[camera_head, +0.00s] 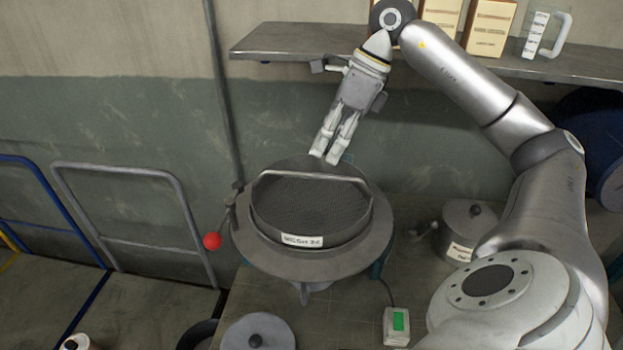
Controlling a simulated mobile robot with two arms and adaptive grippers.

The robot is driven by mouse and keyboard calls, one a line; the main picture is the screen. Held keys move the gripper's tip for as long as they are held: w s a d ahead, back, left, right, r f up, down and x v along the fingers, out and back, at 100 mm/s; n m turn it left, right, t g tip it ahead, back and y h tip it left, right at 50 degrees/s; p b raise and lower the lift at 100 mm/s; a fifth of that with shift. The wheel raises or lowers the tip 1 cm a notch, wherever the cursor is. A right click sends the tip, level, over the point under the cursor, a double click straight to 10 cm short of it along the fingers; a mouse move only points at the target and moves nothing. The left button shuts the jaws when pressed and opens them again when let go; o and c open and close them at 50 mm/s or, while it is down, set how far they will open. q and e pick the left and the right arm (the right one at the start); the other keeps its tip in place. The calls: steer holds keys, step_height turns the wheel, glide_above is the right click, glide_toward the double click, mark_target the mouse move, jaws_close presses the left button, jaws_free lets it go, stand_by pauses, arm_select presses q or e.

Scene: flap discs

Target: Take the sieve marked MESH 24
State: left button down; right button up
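The sieve (312,215) is a round dark metal pan with a mesh floor and a bar handle (315,177) across its top. A white label on its front reads MESH 24, slightly blurred. It sits in a wide grey ring-shaped machine (285,260). My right gripper (324,158) points down above the back rim of the sieve, behind the handle in the picture. Its two fingers look close together with a narrow gap, and nothing shows between them. Whether it touches the rim is unclear. My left gripper is not in view.
A shelf (290,45) with boxes and a clear jug (545,35) runs behind my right arm. A red ball knob (212,241) sticks out at left. A lidded pot (462,225), a box with a green display (396,326) and a round lid (258,335) are nearby.

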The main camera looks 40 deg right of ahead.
mark_target(310, 174)
steer(key=p+x, duration=0.2)
steer(key=x, duration=0.5)
steer(key=shift+w+a+f, duration=0.1)
steer(key=shift+w+a, duration=0.1)
steer(key=shift+a, duration=0.05)
steer(key=shift+w+f, duration=0.1)
steer(key=shift+f, duration=0.25)
steer(key=shift+c, duration=0.3)
